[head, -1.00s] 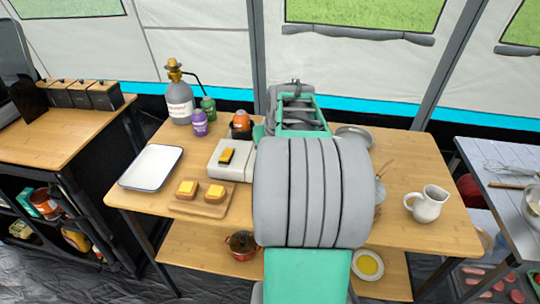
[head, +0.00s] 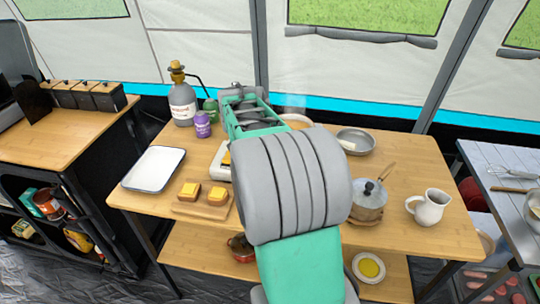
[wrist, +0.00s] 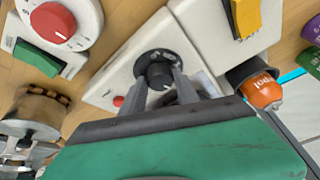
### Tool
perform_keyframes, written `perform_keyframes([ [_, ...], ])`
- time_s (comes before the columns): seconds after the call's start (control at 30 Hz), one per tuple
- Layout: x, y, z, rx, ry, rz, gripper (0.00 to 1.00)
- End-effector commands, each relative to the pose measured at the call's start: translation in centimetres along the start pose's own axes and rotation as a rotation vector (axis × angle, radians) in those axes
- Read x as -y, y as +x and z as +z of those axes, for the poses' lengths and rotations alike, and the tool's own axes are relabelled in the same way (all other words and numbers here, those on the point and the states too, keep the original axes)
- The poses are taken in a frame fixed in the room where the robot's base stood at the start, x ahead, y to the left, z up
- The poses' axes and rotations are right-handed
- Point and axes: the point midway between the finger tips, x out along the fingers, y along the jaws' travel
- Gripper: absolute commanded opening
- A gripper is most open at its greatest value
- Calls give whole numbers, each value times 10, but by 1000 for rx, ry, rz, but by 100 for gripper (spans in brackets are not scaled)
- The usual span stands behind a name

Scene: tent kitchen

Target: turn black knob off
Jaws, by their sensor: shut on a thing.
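The black knob (wrist: 158,74) sits on a white panel (wrist: 112,88) in the wrist view, with a dark dial ring behind it and a small red button (wrist: 118,101) beside it. My gripper (wrist: 161,83) is at the knob, one finger on each side, shut on it. The fingertips cover part of the knob's edge. In the head view my arm hides the knob and my gripper.
Close by are a red knob (wrist: 53,22) on a white dial, a green switch (wrist: 37,57), a yellow switch (wrist: 245,20) and an orange capsule (wrist: 259,91). A lidded pot (head: 369,200), frying pan (head: 356,141) and white jug (head: 428,207) stand to the right.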

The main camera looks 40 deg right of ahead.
Motion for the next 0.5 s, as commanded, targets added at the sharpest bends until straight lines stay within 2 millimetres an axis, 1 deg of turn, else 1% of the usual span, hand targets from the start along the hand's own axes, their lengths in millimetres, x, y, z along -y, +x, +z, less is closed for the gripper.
perform_keyframes([
  [0.2, 2, -1, -2, -10, 86, 31, 0],
  [0.5, 2, -1, -2, -12, 125, 47, 0],
])
